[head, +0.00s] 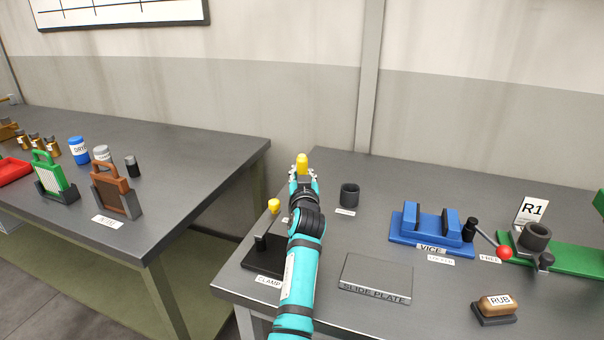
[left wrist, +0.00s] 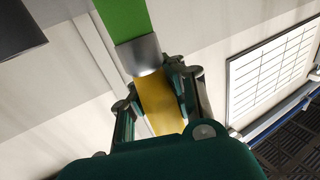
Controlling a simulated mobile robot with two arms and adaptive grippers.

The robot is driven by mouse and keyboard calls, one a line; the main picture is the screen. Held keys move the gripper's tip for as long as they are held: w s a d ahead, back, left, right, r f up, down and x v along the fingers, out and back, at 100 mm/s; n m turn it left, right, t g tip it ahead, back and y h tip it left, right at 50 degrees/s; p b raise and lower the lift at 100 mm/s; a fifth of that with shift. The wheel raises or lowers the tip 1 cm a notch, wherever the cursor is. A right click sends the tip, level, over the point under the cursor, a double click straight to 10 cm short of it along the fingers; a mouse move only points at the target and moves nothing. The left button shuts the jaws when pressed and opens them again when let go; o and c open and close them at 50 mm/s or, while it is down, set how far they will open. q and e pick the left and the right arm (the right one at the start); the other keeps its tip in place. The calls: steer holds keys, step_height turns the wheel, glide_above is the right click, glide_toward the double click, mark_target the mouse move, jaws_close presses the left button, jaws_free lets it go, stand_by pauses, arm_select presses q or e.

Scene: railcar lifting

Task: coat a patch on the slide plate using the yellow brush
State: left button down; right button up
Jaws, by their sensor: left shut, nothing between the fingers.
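The slide plate (head: 376,272) is a flat grey plate lying on the near bench, right of my left arm. My left gripper (head: 302,177) is above the bench's back left part, left of a dark cup. A yellow piece (head: 302,161) shows at its fingertips. In the left wrist view, a yellow part (left wrist: 158,103) with a silver band and a wide green strip beyond it appears at the fingers (left wrist: 160,95). It looks like the yellow brush, but I cannot tell whether it is gripped. My right gripper is out of view.
The dark cup (head: 349,194) stands behind the slide plate. A blue vice (head: 432,228), a brown RUB block (head: 497,306) and a green R1 fixture (head: 575,258) are to the right. The clamp (head: 262,252) is beside my arm. Another bench (head: 190,155) stands left across a gap.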

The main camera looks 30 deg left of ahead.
arm_select(q)
steer(key=shift+r, duration=0.1)
step_height(320, 180, up, 7)
steer(key=p, duration=0.5)
stand_by(0.8)
